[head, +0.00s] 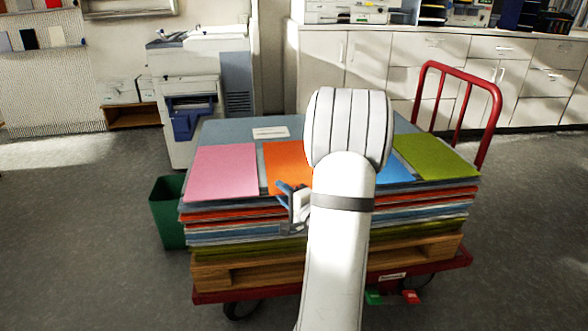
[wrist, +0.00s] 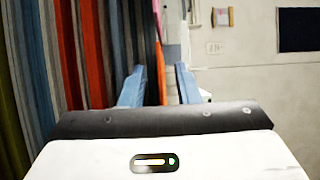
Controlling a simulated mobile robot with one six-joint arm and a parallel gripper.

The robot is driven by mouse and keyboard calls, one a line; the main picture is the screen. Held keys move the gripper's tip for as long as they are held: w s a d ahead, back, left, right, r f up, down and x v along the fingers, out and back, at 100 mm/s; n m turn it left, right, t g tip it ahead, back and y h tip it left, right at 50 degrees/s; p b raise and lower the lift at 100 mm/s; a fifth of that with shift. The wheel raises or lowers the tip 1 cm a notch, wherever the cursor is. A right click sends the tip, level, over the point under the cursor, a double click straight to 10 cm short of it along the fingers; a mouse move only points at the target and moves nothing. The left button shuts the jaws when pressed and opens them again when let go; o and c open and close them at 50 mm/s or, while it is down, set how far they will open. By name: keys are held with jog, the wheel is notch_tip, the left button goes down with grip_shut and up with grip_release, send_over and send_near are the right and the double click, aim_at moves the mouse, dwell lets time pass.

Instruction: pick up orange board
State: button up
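The orange board (head: 283,157) lies flat on top of a stack of boards, between the pink board (head: 222,171) and my arm. My arm hides its right part. My gripper (head: 284,188) is at the near edge of the stack, by the orange board's front edge. In the wrist view my gripper (wrist: 159,76) has its two blue fingers apart with a gap between them. Colored layers of the stack stand upright in that view, left of and behind the left finger.
The stack rests on a wooden pallet (head: 218,274) on a red cart (head: 450,263) with a red handle (head: 425,78). Blue (head: 396,169) and green (head: 437,156) boards lie right of my arm. A green bin (head: 168,215) stands left. A printer (head: 190,95) and cabinets (head: 400,75) are behind.

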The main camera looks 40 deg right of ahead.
jog(key=shift+w, duration=0.5)
grip_shut()
